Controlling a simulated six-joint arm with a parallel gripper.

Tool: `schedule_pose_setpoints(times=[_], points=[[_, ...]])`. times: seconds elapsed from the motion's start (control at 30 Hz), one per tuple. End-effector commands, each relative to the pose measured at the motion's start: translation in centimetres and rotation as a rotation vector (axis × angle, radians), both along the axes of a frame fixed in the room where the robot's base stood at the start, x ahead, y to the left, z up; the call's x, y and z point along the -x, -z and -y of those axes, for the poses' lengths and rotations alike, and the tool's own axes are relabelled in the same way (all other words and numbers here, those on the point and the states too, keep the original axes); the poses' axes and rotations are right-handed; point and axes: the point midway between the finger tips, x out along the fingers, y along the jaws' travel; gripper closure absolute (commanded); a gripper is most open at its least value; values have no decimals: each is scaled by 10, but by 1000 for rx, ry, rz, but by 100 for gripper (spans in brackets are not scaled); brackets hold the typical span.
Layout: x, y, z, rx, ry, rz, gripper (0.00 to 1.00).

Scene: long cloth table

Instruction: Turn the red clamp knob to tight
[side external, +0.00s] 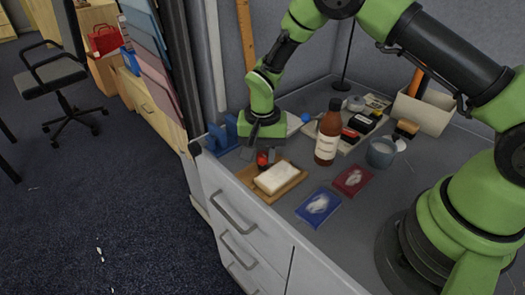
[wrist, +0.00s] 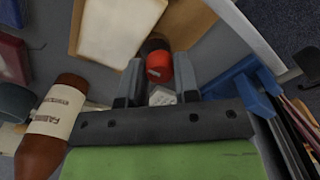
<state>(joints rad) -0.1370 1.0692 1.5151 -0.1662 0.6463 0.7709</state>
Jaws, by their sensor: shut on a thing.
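The red clamp knob (side external: 262,160) is near the table's edge in the side view, beside a wooden board (side external: 291,187) with a pale block (side external: 276,177) on it. In the wrist view the red knob (wrist: 158,66) sits between the two finger tips of my gripper (wrist: 158,72), with a dark part behind it. My gripper (side external: 262,153) points down and is shut on the knob. A small pale piece with faint marks (wrist: 162,97) shows between the fingers. The knob's turn position cannot be read.
A brown bottle (side external: 328,140) stands right of my gripper, with a grey cup (side external: 381,152) beyond it. Blue (side external: 318,205) and red (side external: 352,180) packets lie in front. A blue stand (side external: 222,134) is close on the left. A tray (side external: 345,148) of items lies behind.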

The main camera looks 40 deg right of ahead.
Motion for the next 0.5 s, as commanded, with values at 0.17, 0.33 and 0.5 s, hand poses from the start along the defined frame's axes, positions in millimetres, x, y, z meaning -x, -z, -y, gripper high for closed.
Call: schedule_pose_setpoints(times=[0.17,0.33,0.5], points=[[1,0,-1,-1,5,-6,95],[1,0,-1,0,4,-6,95],[1,0,-1,-1,2,-4,46]])
